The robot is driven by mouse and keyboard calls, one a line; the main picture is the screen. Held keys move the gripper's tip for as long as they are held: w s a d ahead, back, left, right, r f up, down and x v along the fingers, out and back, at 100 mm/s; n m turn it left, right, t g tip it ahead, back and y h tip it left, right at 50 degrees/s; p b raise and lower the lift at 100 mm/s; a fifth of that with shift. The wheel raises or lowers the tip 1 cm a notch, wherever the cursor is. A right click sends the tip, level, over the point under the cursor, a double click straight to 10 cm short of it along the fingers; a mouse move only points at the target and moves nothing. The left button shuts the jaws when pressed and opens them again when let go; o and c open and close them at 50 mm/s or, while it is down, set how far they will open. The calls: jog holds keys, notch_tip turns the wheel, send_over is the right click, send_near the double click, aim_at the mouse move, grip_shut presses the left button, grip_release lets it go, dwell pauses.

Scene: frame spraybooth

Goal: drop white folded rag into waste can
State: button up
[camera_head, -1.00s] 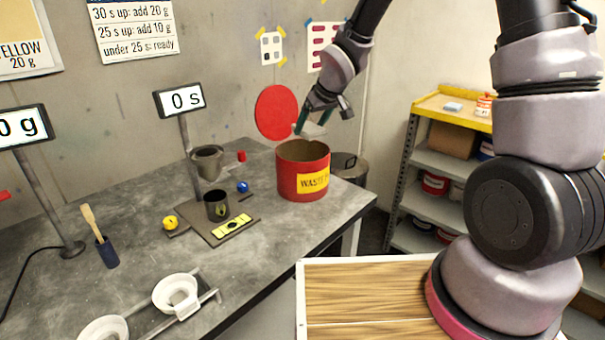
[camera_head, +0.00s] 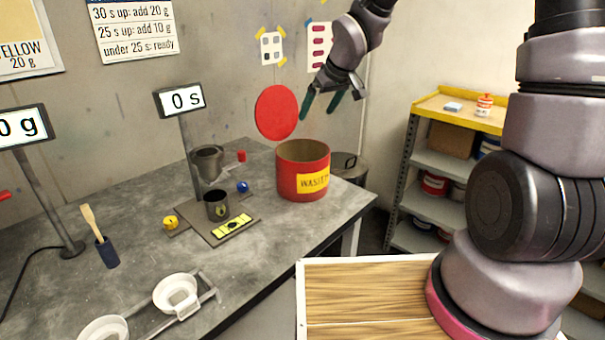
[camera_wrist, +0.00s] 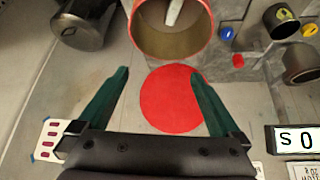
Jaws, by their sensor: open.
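The red waste can (camera_head: 290,186) stands on the grey bench near its right corner, with its round red lid (camera_head: 276,112) raised behind it. In the wrist view the can (camera_wrist: 142,40) is open at the top of the picture. A pale piece, which looks like the white folded rag (camera_wrist: 174,10), lies inside it. The rag is hidden by the can wall in the head view. My gripper (camera_head: 320,116) is above and behind the can, apart from it. Its green fingers are spread with nothing between them, as the wrist view (camera_wrist: 158,88) also shows.
A cup stand (camera_head: 234,230) with a dark cup and a level stands left of the can. A display post (camera_head: 180,102) rises behind it. A metal bin (camera_head: 347,166) stands right of the can.

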jog(key=shift+v, duration=2.1)
jog(key=s+d+r+m, duration=0.5)
jog(key=s+d+r, duration=0.2)
jog(key=s, duration=0.3)
jog(key=s+d+r+m+t+h, duration=0.1)
jog(key=s+d+r+m, duration=0.4)
jog(key=s+d, duration=0.5)
jog(key=shift+s+r, duration=0.45)
jog(key=shift+r, duration=0.55)
jog(key=shift+t, duration=0.3)
